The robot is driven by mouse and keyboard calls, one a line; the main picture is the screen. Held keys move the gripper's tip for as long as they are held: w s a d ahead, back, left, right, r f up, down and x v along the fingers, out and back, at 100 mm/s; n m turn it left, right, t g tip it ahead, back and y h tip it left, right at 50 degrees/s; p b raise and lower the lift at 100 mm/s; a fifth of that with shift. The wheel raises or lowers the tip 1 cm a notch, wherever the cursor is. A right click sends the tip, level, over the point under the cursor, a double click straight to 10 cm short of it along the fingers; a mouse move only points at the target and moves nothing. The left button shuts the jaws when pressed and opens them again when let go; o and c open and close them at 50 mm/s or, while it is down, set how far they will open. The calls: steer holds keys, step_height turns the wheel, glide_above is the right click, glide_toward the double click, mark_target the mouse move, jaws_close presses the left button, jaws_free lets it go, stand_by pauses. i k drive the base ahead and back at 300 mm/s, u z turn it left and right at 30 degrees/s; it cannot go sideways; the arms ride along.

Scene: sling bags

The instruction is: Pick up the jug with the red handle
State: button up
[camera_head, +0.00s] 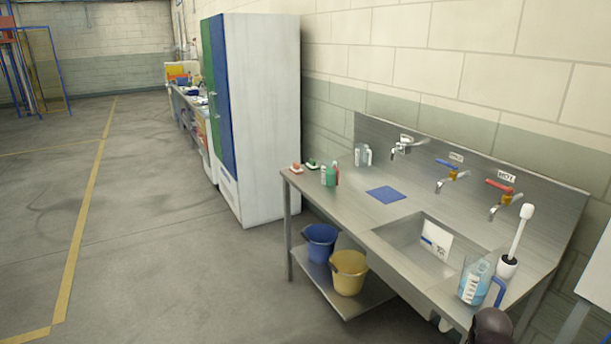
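One clear measuring jug (473,282) stands upright at the front right of the steel sink bench (385,232), beside the basin. Its handle (497,292) looks blue, not red. I see no jug with a red handle in this view. The clear red part near the sink is the lever of the hot tap (499,187) on the backsplash. My gripper is not in view. A dark rounded shape (490,326) shows at the bottom edge, just in front of the jug, and I cannot tell what it is.
A white brush in its holder (507,266) stands close behind the jug. The basin (400,238) holds a white card. Blue and yellow buckets (349,272) sit below. Floor left of the bench is clear.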

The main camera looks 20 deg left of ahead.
mark_target(330, 169)
steer(key=u, duration=0.8)
steer(key=k, duration=0.95)
steer(key=z, duration=0.05)
steer(key=i, duration=0.9)
